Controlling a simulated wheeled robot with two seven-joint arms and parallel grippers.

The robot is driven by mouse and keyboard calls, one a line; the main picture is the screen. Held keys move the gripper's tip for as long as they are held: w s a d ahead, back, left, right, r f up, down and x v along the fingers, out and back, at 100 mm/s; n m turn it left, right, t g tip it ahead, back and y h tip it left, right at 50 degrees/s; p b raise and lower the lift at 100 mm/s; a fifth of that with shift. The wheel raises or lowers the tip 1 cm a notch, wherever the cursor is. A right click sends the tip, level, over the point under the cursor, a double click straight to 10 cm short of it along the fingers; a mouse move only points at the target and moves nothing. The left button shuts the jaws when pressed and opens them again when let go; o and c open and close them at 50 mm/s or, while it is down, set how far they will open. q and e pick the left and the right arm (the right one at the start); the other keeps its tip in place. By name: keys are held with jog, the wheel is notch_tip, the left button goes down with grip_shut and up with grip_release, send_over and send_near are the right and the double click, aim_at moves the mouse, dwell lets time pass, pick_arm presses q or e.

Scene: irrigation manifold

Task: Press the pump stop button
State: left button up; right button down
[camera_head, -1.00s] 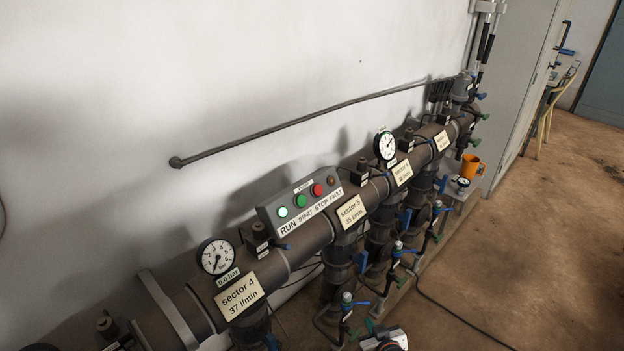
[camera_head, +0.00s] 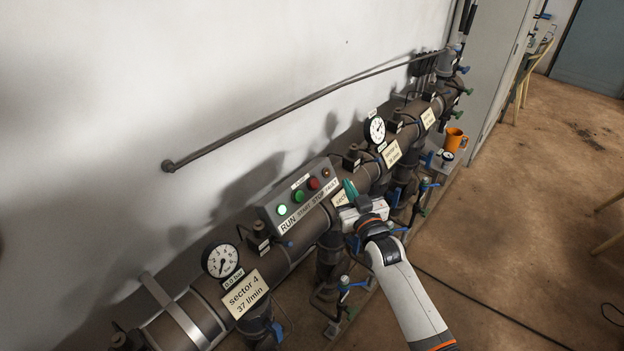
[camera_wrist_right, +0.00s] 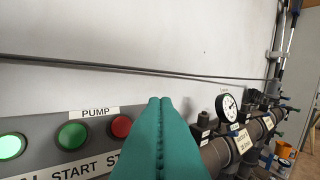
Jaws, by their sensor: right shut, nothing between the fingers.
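The pump control box (camera_head: 265,205) sits on the big pipe in the head view. It carries a lit green RUN lamp (camera_head: 282,210), a green START button (camera_head: 299,196), a red STOP button (camera_head: 314,184) and a dark FAULT lamp (camera_head: 326,172). In the right wrist view the red STOP button (camera_wrist_right: 121,126) shows just left of the gripper, partly close to its tip. My right gripper (camera_head: 349,187) has green fingers, shut and empty, just right of the box. In the wrist view its fingertips (camera_wrist_right: 160,101) point toward the wall. My left gripper is not in view.
A gauge (camera_head: 221,261) and the sector 4 label (camera_head: 245,293) are on the pipe at lower left. Another gauge (camera_head: 375,130) stands beyond my gripper. An orange mug (camera_head: 453,140) is farther right. The wall above the box is bare except for a thin conduit (camera_head: 290,108).

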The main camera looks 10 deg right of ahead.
aim_at(314, 184)
dwell(0.3)
jog(key=shift+w+a+f+b, duration=0.8)
jog(key=shift+w+b, duration=0.2)
jog(key=shift+b, duration=0.25)
jog(key=shift+w+a+f+b, duration=0.7)
jog(key=shift+w+b, duration=0.3)
jog(key=shift+b, duration=0.3)
jog(key=shift+w+a+f+b, duration=0.7)
jog(key=shift+w+a+b, duration=0.25)
jog(key=shift+b, duration=0.3)
jog(key=shift+d, duration=0.1)
jog(key=shift+w+a+f+b, duration=0.2)
jog(key=shift+w+a+b, duration=0.05)
jog(key=shift+w+b, duration=0.1)
